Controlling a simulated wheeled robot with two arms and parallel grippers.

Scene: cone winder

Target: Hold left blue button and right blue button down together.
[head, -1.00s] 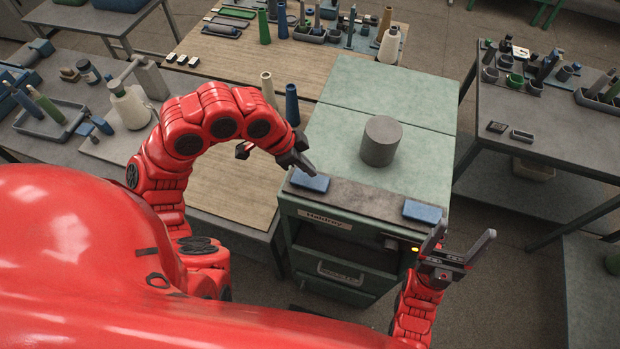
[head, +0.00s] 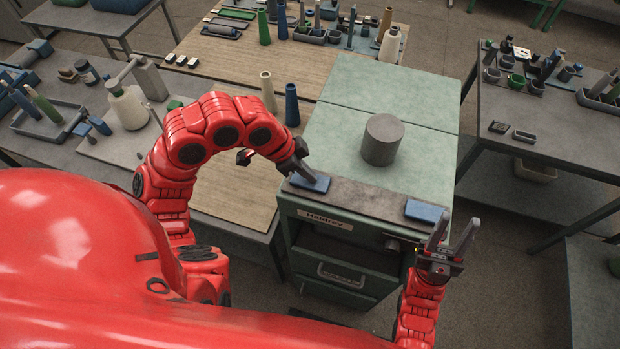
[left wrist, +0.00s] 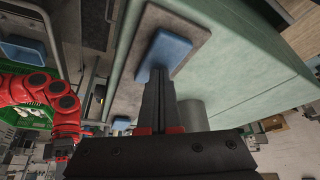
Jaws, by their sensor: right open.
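The left blue button (head: 306,184) is a flat blue block at the left end of a dark strip on the green cabinet's front edge. The right blue button (head: 425,211) is a similar block at the strip's right end. My left gripper (head: 315,176) has its fingers together, pointing down over the left button. In the left wrist view, the shut fingers (left wrist: 159,72) meet the edge of the left blue button (left wrist: 168,50); whether it is pressed I cannot tell. My right gripper (head: 455,230) is open and empty, fingers pointing up, just right and in front of the right button.
A grey cylinder (head: 382,140) stands on the green cabinet top (head: 345,110) behind the strip. Tables with cones, tools and trays stand left, behind and right (head: 545,125). The cabinet top around the cylinder is clear.

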